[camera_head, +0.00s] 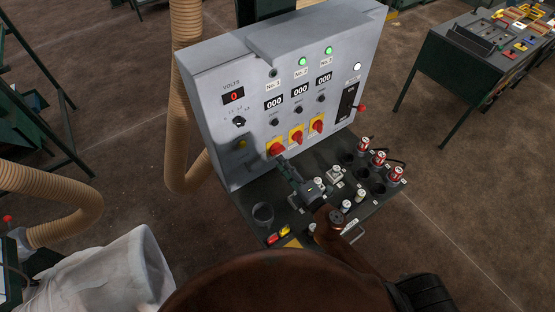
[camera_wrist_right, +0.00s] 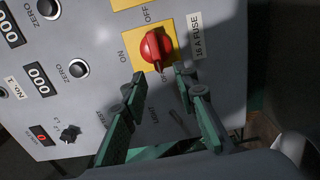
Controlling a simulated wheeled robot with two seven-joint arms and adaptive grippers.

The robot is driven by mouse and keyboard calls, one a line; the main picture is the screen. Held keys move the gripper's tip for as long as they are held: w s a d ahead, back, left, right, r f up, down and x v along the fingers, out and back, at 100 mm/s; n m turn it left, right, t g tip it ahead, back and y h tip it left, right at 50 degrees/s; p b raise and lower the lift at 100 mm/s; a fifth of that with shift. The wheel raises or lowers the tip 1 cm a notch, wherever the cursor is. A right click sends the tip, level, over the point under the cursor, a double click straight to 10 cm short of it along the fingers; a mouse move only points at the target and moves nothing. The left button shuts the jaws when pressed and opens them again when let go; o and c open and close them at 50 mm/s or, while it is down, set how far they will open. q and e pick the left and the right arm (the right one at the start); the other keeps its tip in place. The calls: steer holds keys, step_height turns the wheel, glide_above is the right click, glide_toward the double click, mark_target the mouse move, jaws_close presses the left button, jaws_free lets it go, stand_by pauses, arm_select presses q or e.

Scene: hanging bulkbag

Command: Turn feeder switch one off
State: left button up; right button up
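Feeder switch one (camera_head: 277,148) is the leftmost of three red rotary switches on yellow plates on the grey panel. Its red knob (camera_wrist_right: 152,47) shows large in the right wrist view, between ON and OFF lettering; I cannot tell surely which one it points to. The lamp (camera_head: 273,73) above this column is dark. My right gripper (camera_head: 283,163) is just below the switch, its green fingers pointing at it. In the wrist view the fingers (camera_wrist_right: 160,77) are apart, with nothing between them, and their tips are near the knob's lower end. My left gripper is not in view.
Switch two (camera_head: 296,138) and switch three (camera_head: 317,125) sit close by to the right, under lit green lamps. Below the panel a dark shelf (camera_head: 335,160) holds several fuses and sockets. A beige hose (camera_head: 185,100) runs behind the panel's left side.

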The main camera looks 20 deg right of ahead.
steer(key=v, duration=0.8)
steer(key=shift+s, duration=0.1)
